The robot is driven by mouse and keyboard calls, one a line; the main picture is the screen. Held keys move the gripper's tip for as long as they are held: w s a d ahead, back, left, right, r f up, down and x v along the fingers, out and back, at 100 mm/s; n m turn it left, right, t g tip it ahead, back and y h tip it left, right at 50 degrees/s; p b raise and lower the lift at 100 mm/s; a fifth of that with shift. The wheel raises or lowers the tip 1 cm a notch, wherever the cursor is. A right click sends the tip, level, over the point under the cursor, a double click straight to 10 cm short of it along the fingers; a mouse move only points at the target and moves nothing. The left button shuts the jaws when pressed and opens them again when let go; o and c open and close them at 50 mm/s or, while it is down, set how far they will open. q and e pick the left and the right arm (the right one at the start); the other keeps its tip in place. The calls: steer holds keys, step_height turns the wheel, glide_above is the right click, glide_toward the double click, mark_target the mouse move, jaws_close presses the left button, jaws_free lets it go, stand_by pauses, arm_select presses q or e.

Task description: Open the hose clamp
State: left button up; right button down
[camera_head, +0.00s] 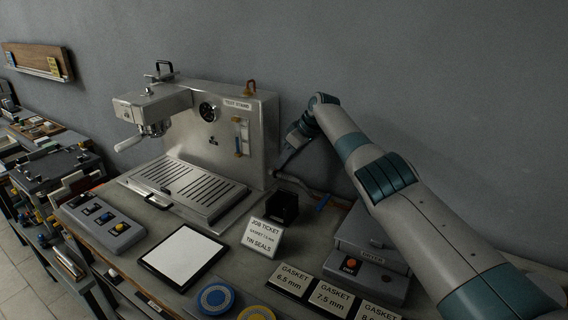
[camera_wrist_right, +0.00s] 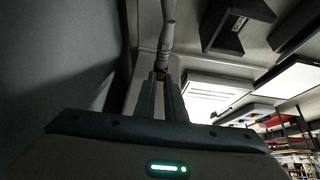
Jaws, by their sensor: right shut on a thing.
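My right gripper (camera_head: 283,156) reaches in beside the right side of the espresso machine (camera_head: 258,125). A grey hose (camera_wrist_right: 167,35) runs away from the fingertips. In the head view the clamp cannot be made out by the machine's side. Whether the clamp is open or closed cannot be told. My left gripper is not in view.
A black open box (camera_head: 282,207) and a job ticket (camera_head: 263,237) stand in front of the machine. A grey unit with a red button (camera_head: 351,264) and gasket labels (camera_head: 333,298) are at the right front. The wall (camera_head: 420,70) is close behind.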

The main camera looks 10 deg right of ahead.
stand_by(0.5)
steer(key=c, duration=1.8)
jaws_free()
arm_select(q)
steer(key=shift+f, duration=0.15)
arm_select(e)
steer(key=shift+r, duration=0.1)
